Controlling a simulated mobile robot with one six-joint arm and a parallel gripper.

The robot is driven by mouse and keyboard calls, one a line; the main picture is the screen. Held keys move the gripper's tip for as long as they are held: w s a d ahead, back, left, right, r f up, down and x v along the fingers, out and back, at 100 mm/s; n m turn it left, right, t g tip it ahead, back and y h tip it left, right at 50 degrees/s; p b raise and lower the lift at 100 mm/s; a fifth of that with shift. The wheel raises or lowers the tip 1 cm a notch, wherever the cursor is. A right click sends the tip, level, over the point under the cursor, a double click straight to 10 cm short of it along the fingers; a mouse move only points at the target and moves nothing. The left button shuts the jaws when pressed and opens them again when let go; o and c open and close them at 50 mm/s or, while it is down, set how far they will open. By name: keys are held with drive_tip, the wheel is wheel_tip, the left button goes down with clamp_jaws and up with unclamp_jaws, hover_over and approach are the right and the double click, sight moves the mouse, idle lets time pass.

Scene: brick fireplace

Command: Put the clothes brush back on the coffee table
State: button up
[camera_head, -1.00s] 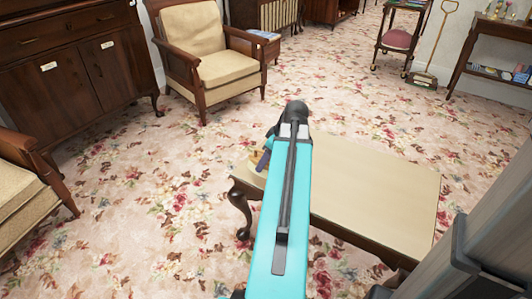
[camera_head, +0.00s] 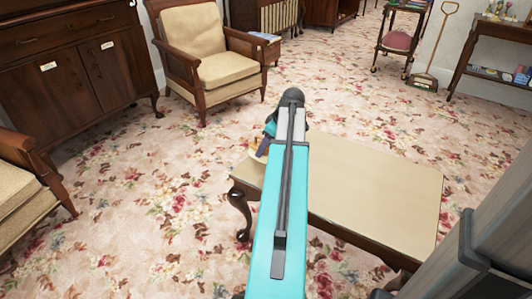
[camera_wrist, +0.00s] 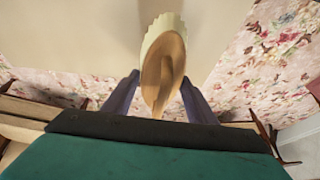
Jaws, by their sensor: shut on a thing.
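The coffee table (camera_head: 385,195) has a pale beige top and dark carved legs. My gripper (camera_wrist: 160,82) is shut on the clothes brush (camera_wrist: 164,68), which has a brown wooden back and cream bristles. The brush is between the two blue-grey fingers and points away from the wrist. The beige table top (camera_wrist: 75,30) fills the upper left behind it in the wrist view. In the head view my gripper (camera_head: 262,147) is at the table's far left corner, mostly hidden by my arm. I cannot tell whether the brush touches the table.
A cream armchair (camera_head: 215,65) stands beyond the table, and another chair (camera_head: 25,195) is at the left edge. A dark wooden cabinet (camera_head: 75,65) is at the back left. The visible table top right of my arm is bare. Flowered carpet (camera_head: 150,180) surrounds it.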

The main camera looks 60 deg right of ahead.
sight(266, 152)
drive_tip(key=shift+d, duration=0.1)
drive_tip(key=shift+w+d, duration=0.15)
drive_tip(key=shift+d, duration=0.05)
drive_tip(key=shift+w+d+f+b, duration=0.1)
drive_tip(key=shift+f+b, duration=0.2)
drive_tip(key=shift+f, duration=0.1)
drive_tip(key=shift+f+b, duration=0.55)
drive_tip(key=shift+f, duration=0.9)
drive_tip(key=o, duration=1.1)
drive_tip(key=shift+r, duration=0.1)
